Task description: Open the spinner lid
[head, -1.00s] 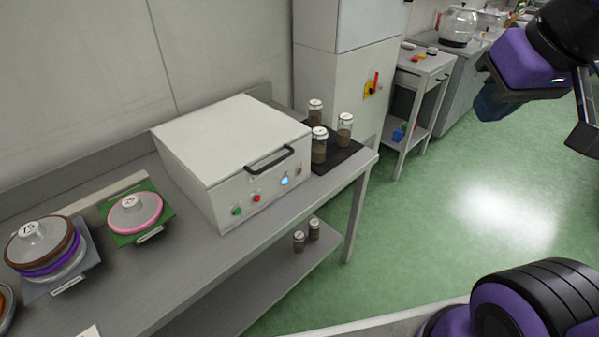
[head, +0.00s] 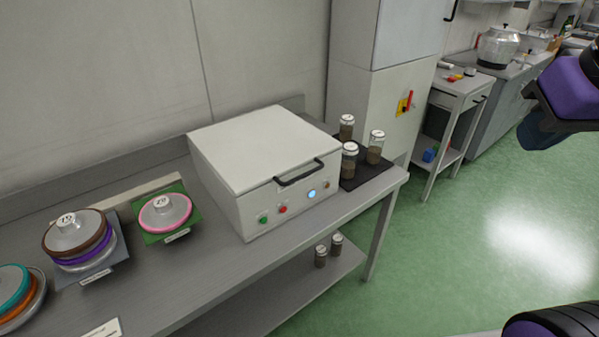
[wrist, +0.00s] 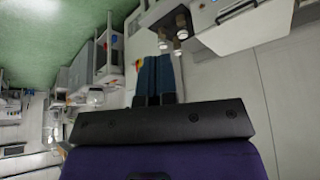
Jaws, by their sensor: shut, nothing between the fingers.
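The spinner (head: 285,205) is a white box on the steel bench in the head view, with green and red buttons and a lit blue one on its front. Its lid (head: 262,145) is closed, with a dark bar handle (head: 300,173) at the front edge. In the wrist view, which looks upside down, the spinner (wrist: 240,22) and its handle (wrist: 236,10) show at the top. My gripper (wrist: 158,62) shows there with its two fingers together and empty, well away from the spinner. In the head view only part of my arm shows at the right edge.
Several jars of dark contents (head: 349,160) stand on a black mat (head: 372,170) right of the spinner. Left of it are a pink-rimmed disc (head: 165,212) on a green mat and stacked discs (head: 76,238). A tall cabinet (head: 376,80) stands behind. Green floor (head: 450,250) is free at right.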

